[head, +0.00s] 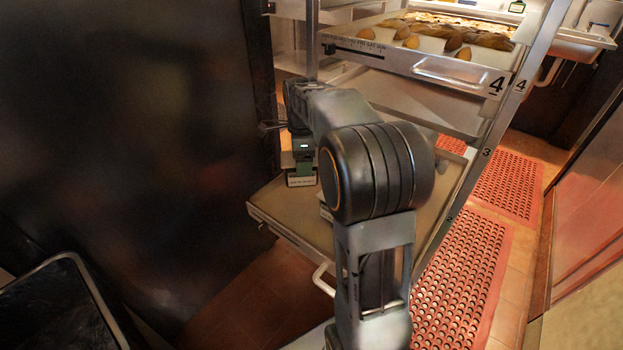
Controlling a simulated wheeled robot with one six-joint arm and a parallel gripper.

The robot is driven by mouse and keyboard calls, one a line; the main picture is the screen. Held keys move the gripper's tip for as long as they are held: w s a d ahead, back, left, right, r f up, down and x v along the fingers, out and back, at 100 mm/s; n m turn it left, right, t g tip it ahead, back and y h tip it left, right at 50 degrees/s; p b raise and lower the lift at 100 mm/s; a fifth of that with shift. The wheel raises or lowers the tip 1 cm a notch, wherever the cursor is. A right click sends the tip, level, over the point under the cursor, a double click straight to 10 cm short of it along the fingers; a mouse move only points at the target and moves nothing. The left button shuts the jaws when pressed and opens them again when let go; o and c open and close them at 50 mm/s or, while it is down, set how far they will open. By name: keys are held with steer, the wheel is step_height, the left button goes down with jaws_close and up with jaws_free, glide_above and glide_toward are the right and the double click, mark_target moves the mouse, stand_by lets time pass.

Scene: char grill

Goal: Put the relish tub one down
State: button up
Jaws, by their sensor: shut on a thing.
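My gripper (303,164) points down over a lower pull-out shelf (268,207) of the metal rack, left of my arm. It is shut on a small pale tub (301,181) with dark lettering on its front, which I take to be the relish tub. The tub is upright, low over the left part of the shelf. I cannot tell whether its base touches the shelf. My forearm hides the middle of the shelf.
A pale object (325,212) shows partly behind my arm on the same shelf. Above, a tray (430,72) marked 4 holds food. A dark panel (130,130) stands close on the left. Red mats (455,275) lie on the floor at right.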

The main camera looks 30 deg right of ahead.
steer(key=shift+f+b, duration=1.15)
steer(key=shift+f, duration=1.8)
steer(key=shift+f, duration=0.2)
steer(key=o, duration=1.1)
